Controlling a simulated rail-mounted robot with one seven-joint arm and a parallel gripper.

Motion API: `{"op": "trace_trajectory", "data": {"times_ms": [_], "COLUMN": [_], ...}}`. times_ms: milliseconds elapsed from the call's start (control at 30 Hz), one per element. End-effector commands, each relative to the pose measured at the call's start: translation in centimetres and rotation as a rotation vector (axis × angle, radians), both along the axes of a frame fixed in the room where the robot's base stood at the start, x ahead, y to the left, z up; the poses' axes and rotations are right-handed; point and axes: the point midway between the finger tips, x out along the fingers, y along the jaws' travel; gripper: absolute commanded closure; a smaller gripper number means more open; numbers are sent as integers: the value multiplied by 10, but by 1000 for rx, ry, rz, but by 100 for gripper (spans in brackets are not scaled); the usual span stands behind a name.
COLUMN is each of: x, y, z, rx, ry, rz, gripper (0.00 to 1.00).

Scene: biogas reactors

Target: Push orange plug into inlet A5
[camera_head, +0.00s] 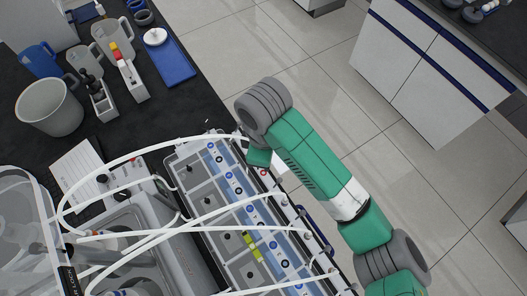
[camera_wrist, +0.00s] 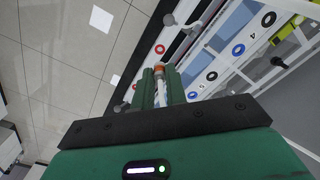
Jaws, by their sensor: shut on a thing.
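My gripper (camera_wrist: 160,80) is shut on the orange plug (camera_wrist: 159,67), which shows as an orange end between the fingertips in the wrist view. A whitish tube or stem lies behind it between the fingers. The plug tip points toward the reactor rack, near a red ring (camera_wrist: 160,49); I cannot tell whether it touches anything. I cannot tell which port is inlet A5. In the head view my gripper (camera_head: 258,158) is at the rack's far end (camera_head: 205,150), and the plug is hidden.
White tubes (camera_head: 150,160) arch across the rack from the left. A yellow-green piece (camera_head: 252,246) sits on the rack. Grey-capped fittings (camera_wrist: 168,20) stand along its edge. Beakers (camera_head: 48,107) and a blue tray (camera_head: 172,62) stand on the black bench.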

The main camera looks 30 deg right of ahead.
Motion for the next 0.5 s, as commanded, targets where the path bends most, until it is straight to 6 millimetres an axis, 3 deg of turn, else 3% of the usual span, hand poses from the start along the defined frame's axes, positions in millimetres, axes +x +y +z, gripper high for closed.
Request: {"op": "trace_trajectory", "data": {"times_ms": [500], "x": [0], "y": [0], "z": [-39], "rx": [0], "ry": [0], "rz": [0], "gripper": [100]}}
